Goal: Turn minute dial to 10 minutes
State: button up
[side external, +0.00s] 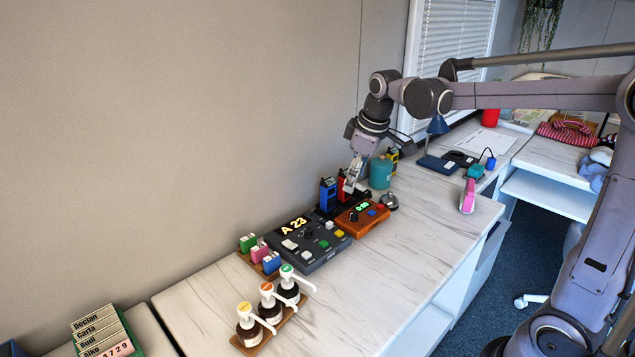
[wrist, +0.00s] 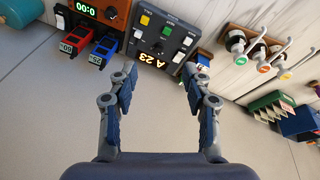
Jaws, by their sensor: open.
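The orange timer box (side external: 364,224) stands on the marble-patterned counter. Its green display (side external: 362,206) appears to read 0:00. A dark round dial (side external: 353,215) sits on its top face. In the wrist view the box (wrist: 116,4) is upside down at the top left edge, partly cut off, with its display (wrist: 87,8) and black dial (wrist: 110,13). My gripper (wrist: 163,70) is open and empty, its fingers apart, above the counter's back side. In the side external view my gripper (side external: 351,185) is behind the timer box, near the blue and red holders, and not touching the dial.
A dark console (side external: 315,252) showing A 23 adjoins the timer. Blue (side external: 328,195) and red (side external: 342,184) blocks stand behind it. A teal canister (side external: 381,172) and silver bell (side external: 391,202) are close by. Pump bottles (side external: 268,300) stand in front.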

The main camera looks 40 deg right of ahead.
jog(key=w+d+f+n+g, duration=0.2)
jog(key=w+d+f, duration=0.2)
jog(key=w+d, duration=0.3)
jog(key=n+g, duration=0.2)
jog(key=n, duration=0.1)
send_near(354, 213)
jog(key=shift+y, duration=0.4)
jog(key=f, duration=0.9)
jog(key=shift+s+d, duration=0.15)
jog(key=shift+d, duration=0.2)
jog(key=shift+c, duration=0.3)
grip_shut()
